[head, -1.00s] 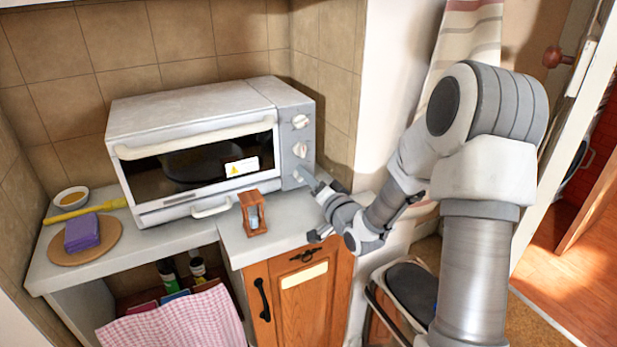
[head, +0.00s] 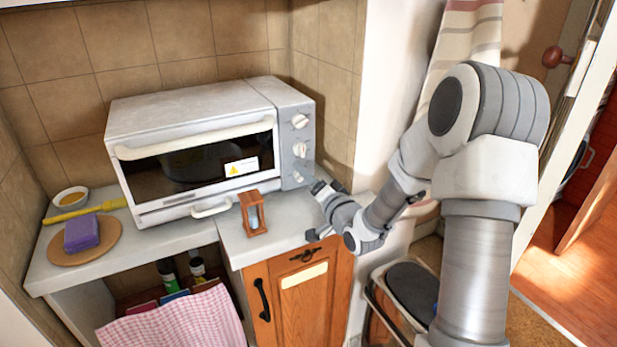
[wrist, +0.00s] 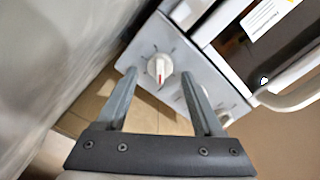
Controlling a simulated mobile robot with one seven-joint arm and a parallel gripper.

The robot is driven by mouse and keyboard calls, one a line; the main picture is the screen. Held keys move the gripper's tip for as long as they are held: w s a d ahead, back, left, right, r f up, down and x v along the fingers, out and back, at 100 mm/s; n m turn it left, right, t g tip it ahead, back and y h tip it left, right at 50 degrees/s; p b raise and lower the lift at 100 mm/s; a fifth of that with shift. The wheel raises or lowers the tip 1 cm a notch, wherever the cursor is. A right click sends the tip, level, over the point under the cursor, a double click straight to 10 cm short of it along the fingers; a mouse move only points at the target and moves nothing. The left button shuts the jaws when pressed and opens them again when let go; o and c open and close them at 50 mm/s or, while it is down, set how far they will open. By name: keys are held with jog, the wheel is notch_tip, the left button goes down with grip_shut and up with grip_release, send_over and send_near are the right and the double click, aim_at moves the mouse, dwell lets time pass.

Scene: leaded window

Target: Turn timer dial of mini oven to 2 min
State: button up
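The mini oven (head: 190,110) is white with a dark glass door and stands on the counter. Its grey control panel (head: 288,150) on the right carries a column of pale dials, with the upper dial (head: 300,121) and middle dial (head: 300,150) in clear sight. The lowest dial (head: 298,176) is small and close to my gripper. In the wrist view a round white dial (wrist: 159,67) with a red mark shows between the fingertips. My gripper (wrist: 158,75) is open, its fingers apart, and no contact with the dial is visible. Which dial is the timer cannot be read.
A small wooden hourglass (head: 253,213) stands on the counter in front of the oven. A round board with a purple block (head: 82,233) lies at the left, near a bowl (head: 70,197). The oven door handle (head: 195,137) sticks out. The wall (head: 380,90) is right of the oven.

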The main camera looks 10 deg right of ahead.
jog(key=shift+s, duration=0.1)
jog(key=p+v, duration=0.4)
jog(key=v, duration=0.8)
jog(key=shift+d+r, duration=0.15)
jog(key=shift+r, duration=0.1)
jog(key=shift+s+d+p, duration=0.1)
jog(key=shift+s+p, duration=0.05)
jog(key=shift+p, duration=1)
jog(key=shift+f+p+v, duration=0.15)
jog(key=shift+p+v, duration=1.05)
jog(key=shift+p, duration=0.1)
jog(key=shift+f+p+v, duration=0.1)
jog(key=shift+p+v, duration=1.15)
jog(key=shift+p, duration=0.05)
